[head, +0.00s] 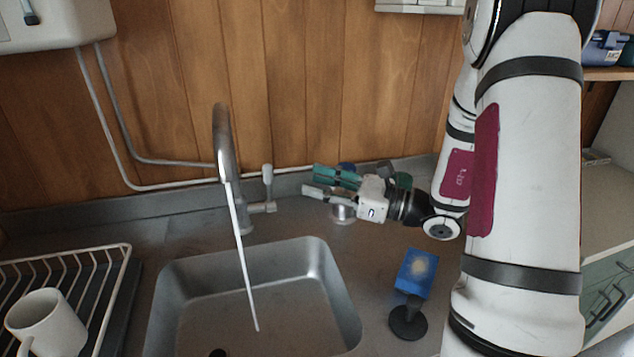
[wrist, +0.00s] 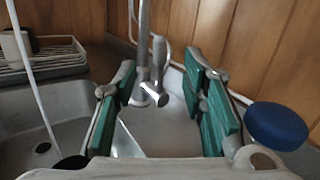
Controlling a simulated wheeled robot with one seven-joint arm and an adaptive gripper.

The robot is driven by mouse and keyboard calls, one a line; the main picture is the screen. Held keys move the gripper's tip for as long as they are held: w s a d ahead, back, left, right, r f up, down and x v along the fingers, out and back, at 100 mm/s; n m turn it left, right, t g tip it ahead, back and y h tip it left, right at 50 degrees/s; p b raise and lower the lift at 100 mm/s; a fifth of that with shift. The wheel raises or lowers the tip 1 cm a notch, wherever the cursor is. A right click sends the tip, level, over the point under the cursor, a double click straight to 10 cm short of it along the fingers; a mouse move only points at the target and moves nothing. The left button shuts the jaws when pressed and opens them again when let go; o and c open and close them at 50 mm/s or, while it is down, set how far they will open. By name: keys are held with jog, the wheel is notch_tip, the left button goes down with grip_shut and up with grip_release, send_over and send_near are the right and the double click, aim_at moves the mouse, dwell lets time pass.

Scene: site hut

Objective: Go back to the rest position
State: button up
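My gripper (head: 318,182) is above the counter behind the sink's right corner, with its fingers pointing left toward the tap. In the wrist view my gripper (wrist: 160,88) shows its two green-padded fingers spread apart with nothing held between them. The tap (head: 222,140) is a curved metal spout with a thin white stream running down into the sink (head: 345,310). Its upright lever (head: 268,180) stands just left of my fingertips, apart from them. In the wrist view the lever (wrist: 158,60) appears beyond the gap between the fingers.
A blue box (head: 416,272) and a black round-based object (head: 408,320) stand right of the sink. A blue rounded object (wrist: 277,125) is close to my right finger. A rack (head: 110,265) with a white mug (head: 45,325) is left. The wooden wall (head: 330,80) is behind.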

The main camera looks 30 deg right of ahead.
jog(key=s+a+r+n+g+h+p, duration=0.1)
jog(key=s+a+r+n+g+p, duration=0.15)
jog(key=s+a+n+g, duration=0.55)
jog(key=s+a+r+n+g+h+p, duration=0.1)
jog(key=s+a+r+n+g, duration=0.35)
jog(key=s+a+n, duration=0.45)
jog(key=s+d+n+h+p, duration=0.1)
jog(key=s+d+n+h, duration=0.15)
jog(key=s, duration=0.25)
jog(key=s+d+n+h+p, duration=0.1)
jog(key=s+n+h, duration=0.1)
jog(key=s+h, duration=0.25)
jog(key=s+d+r+n+t+h+p, duration=0.2)
jog(key=d+r+n+t+h, duration=0.1)
jog(key=d+r+n+h, duration=0.1)
jog(key=shift+d+r+n, duration=0.35)
jog(key=shift+d+r, duration=0.35)
jog(key=shift+d, duration=0.3)
jog(key=shift+s, duration=0.15)
